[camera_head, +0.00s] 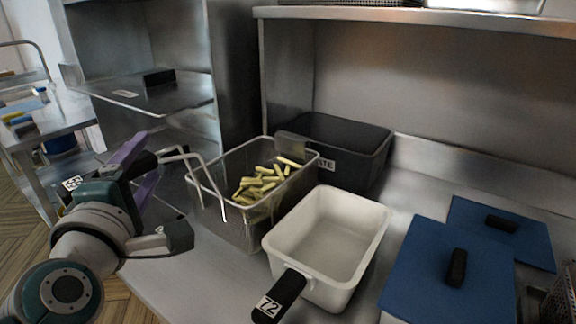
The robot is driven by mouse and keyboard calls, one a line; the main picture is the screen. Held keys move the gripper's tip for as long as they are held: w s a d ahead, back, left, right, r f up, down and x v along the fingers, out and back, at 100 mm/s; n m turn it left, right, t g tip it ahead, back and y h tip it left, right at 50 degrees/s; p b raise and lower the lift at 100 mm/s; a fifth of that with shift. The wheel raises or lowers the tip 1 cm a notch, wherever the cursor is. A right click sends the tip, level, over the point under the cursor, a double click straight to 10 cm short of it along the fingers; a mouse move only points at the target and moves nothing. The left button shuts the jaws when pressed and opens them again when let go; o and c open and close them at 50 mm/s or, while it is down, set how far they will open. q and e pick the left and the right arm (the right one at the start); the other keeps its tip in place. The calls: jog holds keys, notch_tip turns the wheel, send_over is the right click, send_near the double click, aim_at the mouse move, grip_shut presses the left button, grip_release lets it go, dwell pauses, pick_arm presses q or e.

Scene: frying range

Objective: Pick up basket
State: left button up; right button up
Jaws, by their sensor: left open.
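The metal basket (245,226) stands on the steel counter, left of centre, with several pale yellow fries (262,180) inside. Its bent wire handle (200,165) sticks out from the left end towards my left gripper. My left gripper (172,202) is open, just left of the basket. Its jaws lie on either side of the space near the handle; I cannot tell whether they touch it. The handle's lower left part is close to the upper finger. My right gripper is not in view.
A white tub (326,236) with a black handle (279,296) marked 72 stands right of the basket. A dark bin (345,142) stands behind. Blue lids (450,280) lie at right. A steel shelf (150,93) is at back left, and an overhead shelf (420,17) spans the back.

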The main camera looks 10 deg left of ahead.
pick_arm(q)
jog(key=shift+c, duration=0.2)
grip_shut()
jog(key=shift+r, duration=0.1)
dwell(1.0)
